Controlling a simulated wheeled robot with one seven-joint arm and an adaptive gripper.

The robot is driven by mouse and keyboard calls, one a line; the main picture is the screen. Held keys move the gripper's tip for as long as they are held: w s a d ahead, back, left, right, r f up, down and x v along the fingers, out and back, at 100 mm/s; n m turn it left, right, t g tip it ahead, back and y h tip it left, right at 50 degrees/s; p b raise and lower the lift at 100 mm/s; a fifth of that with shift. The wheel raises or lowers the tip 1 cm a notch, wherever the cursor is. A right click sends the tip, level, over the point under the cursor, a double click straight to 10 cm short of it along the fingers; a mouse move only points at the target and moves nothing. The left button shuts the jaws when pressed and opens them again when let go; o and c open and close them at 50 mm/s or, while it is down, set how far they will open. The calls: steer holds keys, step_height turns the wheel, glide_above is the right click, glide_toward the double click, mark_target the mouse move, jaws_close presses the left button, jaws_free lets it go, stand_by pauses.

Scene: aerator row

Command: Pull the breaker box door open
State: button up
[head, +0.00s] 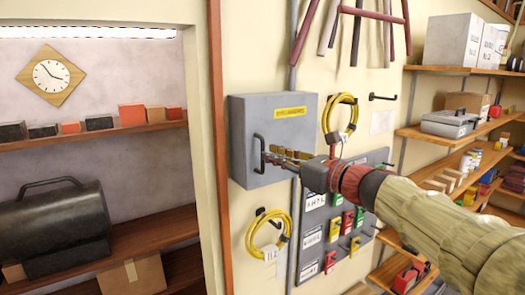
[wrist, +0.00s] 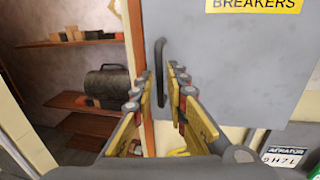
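The grey breaker box (head: 285,132) is mounted on the cream wall, its door shut, with a yellow label (head: 290,111) near the top. The dark vertical bar handle (head: 257,153) is at the door's left edge; it also shows in the wrist view (wrist: 159,66). My gripper (head: 272,158) reaches in from the right, in front of the door near the handle. In the wrist view my gripper (wrist: 158,80) is open, with the handle showing between its two fingertips. No finger is seen closed on the handle. I cannot tell the exact depth gap between them.
A yellow cable coil (head: 342,115) hangs right of the box and another (head: 268,230) hangs below it. A grey board with tags (head: 320,235) is below right. A wooden doorpost (head: 218,130) stands just left of the box. Shelves (head: 460,135) line the right side.

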mark_target(263, 172)
steer(key=shift+x, duration=2.05)
steer(key=shift+c, duration=0.3)
jaws_close()
steer(key=shift+s+d, duration=0.1)
